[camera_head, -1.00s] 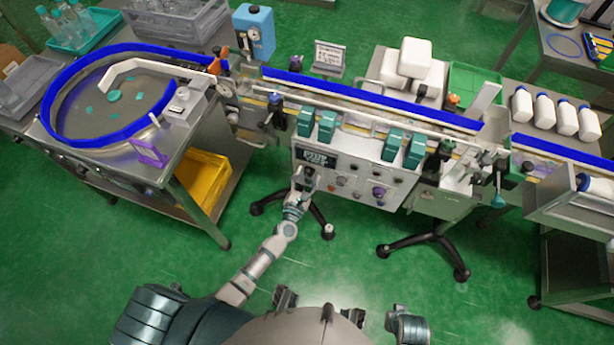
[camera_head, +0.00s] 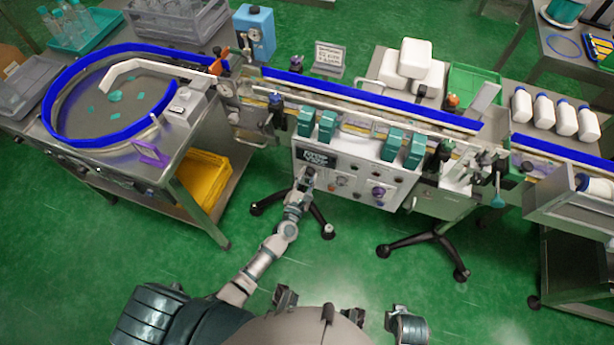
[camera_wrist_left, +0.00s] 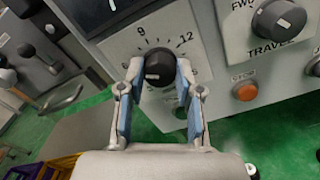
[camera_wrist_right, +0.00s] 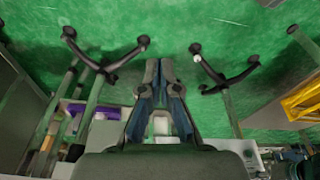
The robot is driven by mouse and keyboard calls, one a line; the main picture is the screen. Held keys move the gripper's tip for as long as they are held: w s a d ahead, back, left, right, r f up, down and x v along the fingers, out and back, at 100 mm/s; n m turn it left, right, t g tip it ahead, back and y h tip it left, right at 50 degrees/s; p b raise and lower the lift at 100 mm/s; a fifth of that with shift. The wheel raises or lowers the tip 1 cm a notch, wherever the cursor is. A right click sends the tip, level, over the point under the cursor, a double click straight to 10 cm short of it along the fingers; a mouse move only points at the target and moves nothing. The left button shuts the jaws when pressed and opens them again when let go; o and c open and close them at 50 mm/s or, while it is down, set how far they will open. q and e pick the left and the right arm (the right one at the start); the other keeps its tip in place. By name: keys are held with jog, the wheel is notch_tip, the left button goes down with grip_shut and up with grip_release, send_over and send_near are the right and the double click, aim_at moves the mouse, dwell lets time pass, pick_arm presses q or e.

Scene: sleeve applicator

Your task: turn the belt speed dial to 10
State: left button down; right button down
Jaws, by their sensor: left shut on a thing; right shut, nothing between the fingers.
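The belt speed dial (camera_wrist_left: 159,66) is a black knob on a white scale plate in the left wrist view. My left gripper (camera_wrist_left: 157,85) is shut on the dial, one blue-padded finger on each side. In the head view my left gripper (camera_head: 304,182) reaches the control panel (camera_head: 330,178) at its left end and hides the dial. My right gripper (camera_wrist_right: 158,65) is shut and empty, over green floor in the right wrist view.
The black TRAVEL knob (camera_wrist_left: 278,19) and an orange stop button (camera_wrist_left: 245,91) sit right of the dial. The conveyor (camera_head: 370,100) with blue guards runs above the panel. Black stand feet (camera_head: 328,231) are below. Green floor in front is mostly clear.

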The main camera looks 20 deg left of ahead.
pick_arm(q)
jog(key=m+p, duration=0.1)
jog(key=m, duration=0.3)
jog(key=m+p, duration=0.1)
jog(key=m, duration=0.4)
jog(key=shift+d+m+p, duration=0.1)
jog(key=shift+m+p, duration=0.2)
jog(key=m+p, duration=0.1)
jog(key=m, duration=0.4)
jog(key=shift+s+f, duration=0.1)
jog(key=shift+f, duration=0.05)
jog(key=shift+f+m+p, duration=0.15)
jog(key=shift+m+p, duration=0.35)
jog(key=shift+m, duration=0.5)
pick_arm(e)
notch_tip(320, 180, down, 13)
jog(key=s, duration=0.1)
jog(key=shift+s+g, duration=0.3)
jog(key=shift+s, duration=0.05)
pick_arm(q)
jog(key=shift+s+f, duration=0.1)
jog(key=c, duration=1)
grip_release()
jog(key=shift+o, duration=1.2)
jog(key=shift+r, duration=0.2)
